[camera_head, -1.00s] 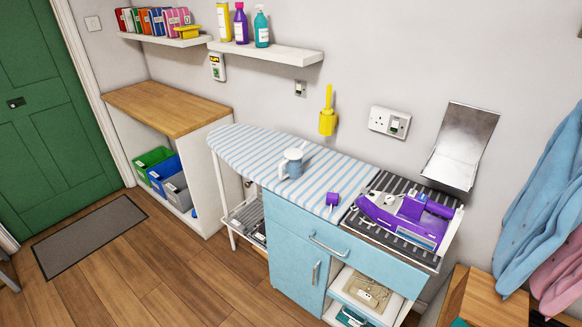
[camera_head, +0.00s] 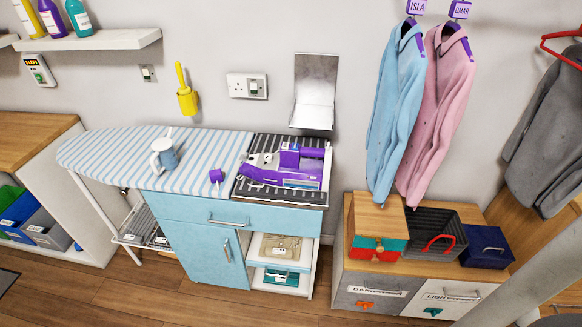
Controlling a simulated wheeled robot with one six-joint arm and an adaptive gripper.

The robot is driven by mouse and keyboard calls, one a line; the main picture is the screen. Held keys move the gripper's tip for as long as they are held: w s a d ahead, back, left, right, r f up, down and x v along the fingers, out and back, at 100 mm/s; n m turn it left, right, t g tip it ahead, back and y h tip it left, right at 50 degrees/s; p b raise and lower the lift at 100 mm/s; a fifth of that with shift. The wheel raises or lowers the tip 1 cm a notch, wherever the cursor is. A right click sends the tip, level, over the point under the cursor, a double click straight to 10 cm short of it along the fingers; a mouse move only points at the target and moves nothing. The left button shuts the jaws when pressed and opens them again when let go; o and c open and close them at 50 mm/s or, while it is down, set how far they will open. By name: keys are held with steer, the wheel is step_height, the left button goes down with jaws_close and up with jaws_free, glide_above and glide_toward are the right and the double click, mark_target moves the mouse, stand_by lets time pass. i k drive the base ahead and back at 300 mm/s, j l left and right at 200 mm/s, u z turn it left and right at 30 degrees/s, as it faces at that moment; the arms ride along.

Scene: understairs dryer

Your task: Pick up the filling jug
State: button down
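The filling jug (camera_head: 165,157) looks like a small blue-grey and white jug with a handle on its left. It stands upright on the striped ironing board (camera_head: 110,161), left of the middle of the blue unit. A small purple item (camera_head: 216,176) lies to its right on the board. My gripper is not visible in this view, and nothing is seen touching the jug.
A purple iron (camera_head: 287,166) rests on the dark striped mat at the board's right end. Blue and pink shirts (camera_head: 396,105) hang to the right above low bins. A pale diagonal bar crosses the lower right corner. Wooden floor shows in front.

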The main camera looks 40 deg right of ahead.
mark_target(162, 149)
steer(key=i+l, duration=0.15)
steer(key=i, duration=0.2)
steer(key=i+l+u, duration=0.1)
steer(key=i, duration=0.3)
steer(key=i+l, duration=0.2)
steer(key=i, duration=0.15)
